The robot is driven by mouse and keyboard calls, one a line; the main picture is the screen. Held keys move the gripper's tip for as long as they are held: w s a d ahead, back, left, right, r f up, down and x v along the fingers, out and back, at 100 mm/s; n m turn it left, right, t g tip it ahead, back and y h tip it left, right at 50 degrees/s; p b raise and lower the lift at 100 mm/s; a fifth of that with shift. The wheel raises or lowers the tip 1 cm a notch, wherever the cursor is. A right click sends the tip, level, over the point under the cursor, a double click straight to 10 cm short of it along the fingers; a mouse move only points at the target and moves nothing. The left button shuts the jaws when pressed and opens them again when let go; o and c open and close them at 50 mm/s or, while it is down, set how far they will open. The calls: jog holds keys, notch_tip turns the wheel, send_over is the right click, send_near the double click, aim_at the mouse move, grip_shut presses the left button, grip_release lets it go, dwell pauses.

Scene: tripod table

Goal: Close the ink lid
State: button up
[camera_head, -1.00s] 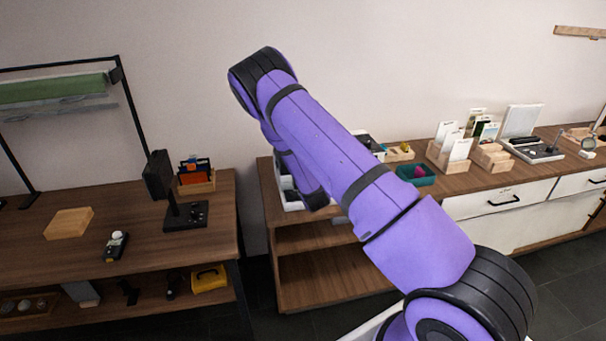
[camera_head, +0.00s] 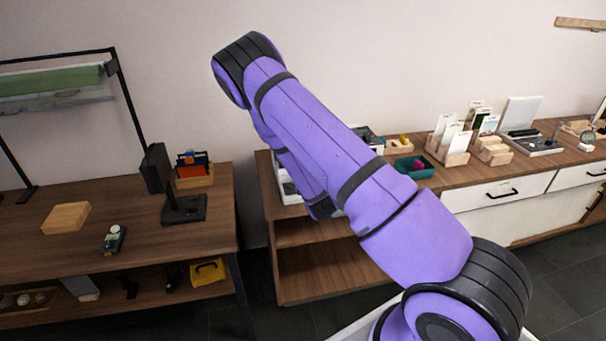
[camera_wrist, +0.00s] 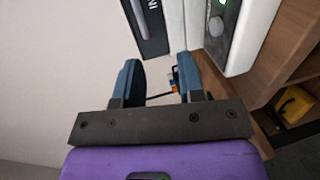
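In the wrist view a dark panel (camera_wrist: 148,28) with a pale strip and partly cut-off white lettering shows at the top. It may be the ink lid; I cannot tell how far open it stands. Right of it is a white housing (camera_wrist: 236,40) with a round pale part on its side. My gripper (camera_wrist: 158,80) has its two blue fingers spread apart with nothing between them, below the panel and apart from it. In the head view my arm hides the gripper and most of the white-edged device (camera_head: 287,188) on the wooden cabinet.
The wooden cabinet (camera_head: 320,233) has open shelves. On its top are a green tray (camera_head: 414,167) and wooden card holders (camera_head: 447,150). A left table (camera_head: 150,237) bears a wooden block (camera_head: 66,218) and a black stand (camera_head: 183,209). A yellow case (camera_head: 207,272) lies below.

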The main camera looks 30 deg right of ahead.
jog(key=v, duration=0.3)
jog(key=shift+s+r, duration=0.15)
jog(key=shift+s, duration=0.05)
jog(key=shift+r, duration=0.1)
dwell(0.3)
jog(key=s+a+r+m+g+y, duration=0.15)
jog(key=r+m, duration=0.25)
jog(key=r, duration=0.4)
jog(key=s+a+r+m+g+y, duration=0.1)
jog(key=s+a+r+m+g, duration=0.15)
jog(key=r, duration=0.65)
jog(key=s+a+r+m+g+y, duration=0.1)
jog(key=s+a+r+m+g, duration=0.2)
jog(key=r, duration=0.5)
jog(key=s+a+r+m+g, duration=0.1)
jog(key=s+r, duration=0.3)
jog(key=s, duration=0.5)
jog(key=s+a+r+m, duration=0.1)
jog(key=s+r, duration=0.4)
jog(key=s, duration=0.5)
jog(key=s+a+r+m+g, duration=0.1)
jog(key=s+r+m, duration=0.2)
jog(key=s, duration=0.6)
jog(key=shift+s+r+g+y, duration=0.25)
jog(key=shift+r+g+y, duration=0.1)
jog(key=shift+r, duration=0.5)
